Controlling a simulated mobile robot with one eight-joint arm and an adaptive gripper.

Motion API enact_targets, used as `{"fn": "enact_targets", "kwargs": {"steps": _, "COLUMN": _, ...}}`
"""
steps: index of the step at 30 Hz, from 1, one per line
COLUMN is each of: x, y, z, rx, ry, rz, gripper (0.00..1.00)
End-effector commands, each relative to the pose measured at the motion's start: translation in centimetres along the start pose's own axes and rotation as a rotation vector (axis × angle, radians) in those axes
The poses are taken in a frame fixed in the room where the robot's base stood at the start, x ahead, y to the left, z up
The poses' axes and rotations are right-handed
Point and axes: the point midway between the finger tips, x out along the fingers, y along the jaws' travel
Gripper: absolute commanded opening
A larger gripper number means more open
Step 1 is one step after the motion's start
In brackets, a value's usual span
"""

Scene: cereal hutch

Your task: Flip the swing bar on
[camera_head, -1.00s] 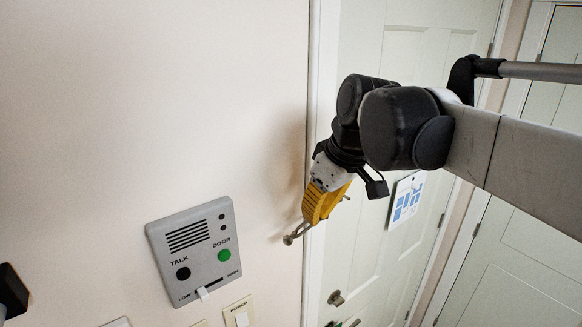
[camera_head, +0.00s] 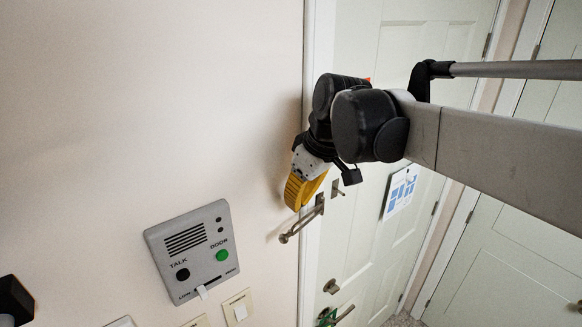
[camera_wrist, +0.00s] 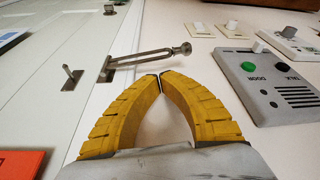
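The swing bar (camera_head: 303,222) is a grey metal loop arm hinged on a plate at the door frame. It reaches out over the wall side, away from the door, and ends in a round knob. In the wrist view the swing bar (camera_wrist: 150,55) lies just beyond my fingertips. The stud plate (camera_wrist: 70,77) is on the door, left of the bar and apart from it. My gripper (camera_wrist: 160,77) has yellow ribbed fingers with tips together and nothing visible between them. In the head view my gripper (camera_head: 292,207) is just above the bar; its fingertips are hard to make out.
An intercom panel (camera_head: 190,250) is on the wall, with switches (camera_head: 238,308) below it. The white door (camera_head: 390,240) has a hanging sign (camera_head: 401,190) and a lever handle (camera_head: 342,316). An orange-red item (camera_wrist: 18,168) shows at the wrist view's lower left.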

Motion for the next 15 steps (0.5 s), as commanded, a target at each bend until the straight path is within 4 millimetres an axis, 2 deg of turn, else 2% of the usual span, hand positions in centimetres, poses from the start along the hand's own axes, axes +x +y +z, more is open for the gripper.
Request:
{"fn": "enact_targets", "kwargs": {"steps": 7, "x": 4.0, "y": 0.0, "z": -0.1, "rx": 0.001, "ry": 0.000, "rz": 0.000, "gripper": 0.00}}
{"fn": "enact_targets", "kwargs": {"steps": 15, "x": 5.8, "y": 0.0, "z": 0.0, "rx": 0.001, "ry": 0.000, "rz": 0.000, "gripper": 0.00}}
